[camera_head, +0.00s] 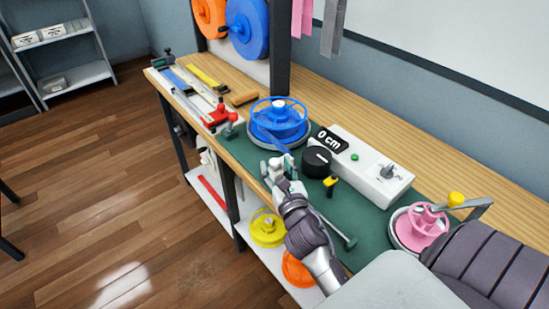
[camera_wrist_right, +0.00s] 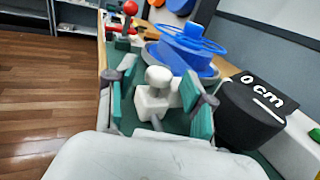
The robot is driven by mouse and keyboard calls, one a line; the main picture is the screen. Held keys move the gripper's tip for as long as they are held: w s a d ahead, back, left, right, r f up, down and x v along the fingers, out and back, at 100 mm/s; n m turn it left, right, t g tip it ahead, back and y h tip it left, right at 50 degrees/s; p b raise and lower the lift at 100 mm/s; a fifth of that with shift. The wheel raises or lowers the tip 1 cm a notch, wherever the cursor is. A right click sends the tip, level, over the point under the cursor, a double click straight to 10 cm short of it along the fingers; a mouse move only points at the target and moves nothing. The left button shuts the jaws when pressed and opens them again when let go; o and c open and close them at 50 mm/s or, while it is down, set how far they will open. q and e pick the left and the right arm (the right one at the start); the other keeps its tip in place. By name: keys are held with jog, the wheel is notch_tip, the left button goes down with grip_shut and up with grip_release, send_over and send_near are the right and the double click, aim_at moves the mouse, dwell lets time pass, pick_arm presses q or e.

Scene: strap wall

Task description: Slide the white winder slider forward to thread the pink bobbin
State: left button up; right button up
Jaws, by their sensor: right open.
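In the head view my right gripper (camera_head: 280,174) is over the front part of the bench and hides most of the slider. The pink bobbin (camera_head: 422,226) sits on a round base at the right end of the bench. My left gripper is not in view.
A blue reel (camera_head: 279,121) stands behind the gripper. A black dial (camera_head: 317,162) with a "0 cm" display sits close to its right, beside a white box (camera_head: 371,172). A red-handled tool (camera_head: 219,115) is to the left. Green mat (camera_head: 376,222) shows before the pink bobbin.

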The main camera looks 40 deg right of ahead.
jog(key=shift+x, duration=1.15)
grip_shut()
